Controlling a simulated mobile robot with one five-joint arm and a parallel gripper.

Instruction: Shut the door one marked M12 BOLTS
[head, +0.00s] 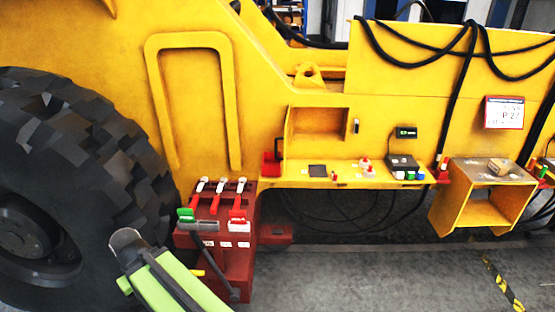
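I can read no M12 BOLTS marking in the head view, so I cannot tell which part is that door. A framed yellow recess (318,122) in the machine's side shows its inside, with a small dark fitting (356,126) at its right edge. Whether a door belongs to it is unclear. My green arm reaches in from the bottom, and its grey curved end (127,240) is in front of the big tyre, well left of and below the recess. I see no two fingers clearly and nothing held there.
A red lever block (228,262) with small white labels stands right of my arm. A yellow ledge (290,178) carries small items. A yellow open stand (485,205) is at the right. A big black tyre (95,160) fills the left. Grey floor (370,285) is clear in front.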

